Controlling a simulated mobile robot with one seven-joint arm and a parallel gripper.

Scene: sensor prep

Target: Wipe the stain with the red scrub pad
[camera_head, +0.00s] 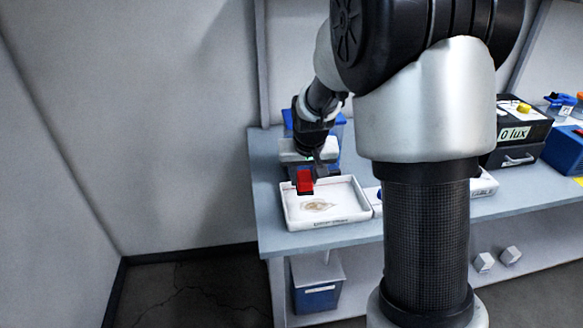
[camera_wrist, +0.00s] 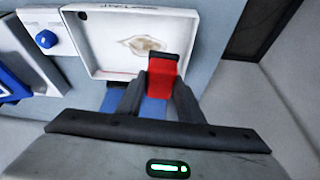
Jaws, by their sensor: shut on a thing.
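A red scrub pad (camera_head: 305,181) is held in my gripper (camera_head: 312,170) above the back left part of a white tray (camera_head: 355,212). In the wrist view, the red pad (camera_wrist: 162,77) stands between the two dark fingers of my gripper (camera_wrist: 160,95), which are shut on it. A brownish stain (camera_head: 319,204) lies on the tray floor. The stain (camera_wrist: 142,45) also shows in the wrist view, just beyond the pad and partly beside it. The pad appears apart from the stain. I cannot tell whether the pad touches the tray floor.
The tray sits on a grey-blue bench (camera_head: 275,190) near its left end. Blue bins with pale tops stand behind it. A blue knob (camera_wrist: 46,39) on a white part is beside the tray. A black box marked "0 lux" (camera_head: 517,133) stands farther right.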

